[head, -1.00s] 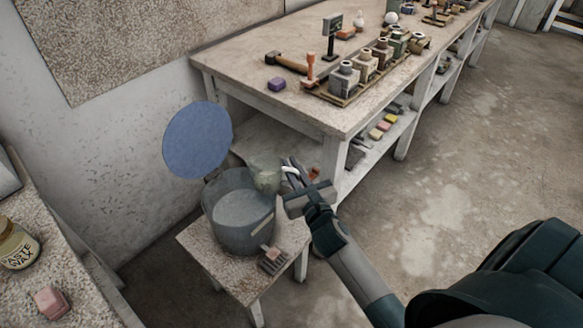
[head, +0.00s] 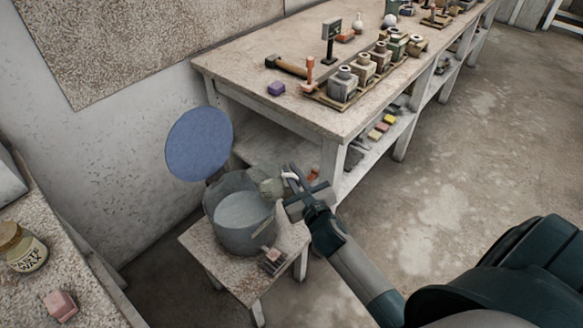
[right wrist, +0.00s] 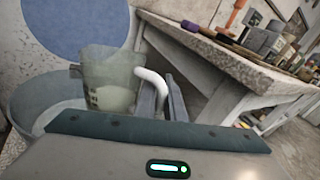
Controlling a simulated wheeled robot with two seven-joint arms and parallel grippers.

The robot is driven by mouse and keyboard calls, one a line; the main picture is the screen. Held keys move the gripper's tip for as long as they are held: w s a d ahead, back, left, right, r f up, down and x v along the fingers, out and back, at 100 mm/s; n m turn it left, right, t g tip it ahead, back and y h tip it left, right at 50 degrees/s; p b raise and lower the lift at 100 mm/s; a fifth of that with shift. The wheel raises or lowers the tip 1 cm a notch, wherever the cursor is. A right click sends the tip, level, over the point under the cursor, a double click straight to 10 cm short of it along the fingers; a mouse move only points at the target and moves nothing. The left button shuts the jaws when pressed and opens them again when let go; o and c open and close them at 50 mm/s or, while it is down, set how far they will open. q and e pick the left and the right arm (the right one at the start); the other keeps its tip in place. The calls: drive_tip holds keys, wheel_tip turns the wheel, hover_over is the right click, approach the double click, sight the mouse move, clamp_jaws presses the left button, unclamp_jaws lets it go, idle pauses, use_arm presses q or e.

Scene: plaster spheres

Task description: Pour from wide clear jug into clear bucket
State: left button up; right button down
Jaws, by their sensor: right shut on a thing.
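The wide clear jug (head: 270,186) is in the head view, over the right rim of the bucket and tilted left toward it. It also shows in the right wrist view (right wrist: 112,78), with a white handle and something pale green low inside. My right gripper (head: 291,181) is shut on the jug's handle. The clear bucket (head: 240,240) stands on a small stool; its inside looks pale grey, and I cannot tell what it holds. Its left part shows in the right wrist view (right wrist: 38,100). I see no stream between jug and bucket. My left gripper is out of view.
A blue disc (head: 199,144) stands behind the bucket. A brush (head: 272,260) lies on the stool (head: 208,258) by the bucket's front. A long workbench (head: 240,75) with several bottles is behind, and a table with a wax jar (head: 24,250) is at left.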

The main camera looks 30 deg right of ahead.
sight(279, 170)
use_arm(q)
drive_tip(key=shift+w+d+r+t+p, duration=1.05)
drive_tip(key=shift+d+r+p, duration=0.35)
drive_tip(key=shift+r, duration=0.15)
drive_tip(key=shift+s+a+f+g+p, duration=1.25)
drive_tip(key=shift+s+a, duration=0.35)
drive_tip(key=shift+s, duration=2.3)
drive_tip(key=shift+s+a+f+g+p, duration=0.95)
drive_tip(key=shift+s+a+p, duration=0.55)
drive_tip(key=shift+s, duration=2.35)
use_arm(e)
drive_tip(key=a+n+g+h+p, duration=0.1)
drive_tip(key=n+g+p, duration=0.1)
drive_tip(key=w+n+g+p, duration=0.1)
drive_tip(key=n+g, duration=0.1)
drive_tip(key=w+a+n+g+h+p, duration=0.1)
drive_tip(key=n+g+p, duration=0.1)
drive_tip(key=n, duration=0.1)
drive_tip(key=shift+w+a+r+h+p, duration=0.15)
drive_tip(key=shift+a+r+h+p, duration=0.1)
drive_tip(key=shift+a+h+p, duration=0.1)
drive_tip(key=shift+f, duration=0.25)
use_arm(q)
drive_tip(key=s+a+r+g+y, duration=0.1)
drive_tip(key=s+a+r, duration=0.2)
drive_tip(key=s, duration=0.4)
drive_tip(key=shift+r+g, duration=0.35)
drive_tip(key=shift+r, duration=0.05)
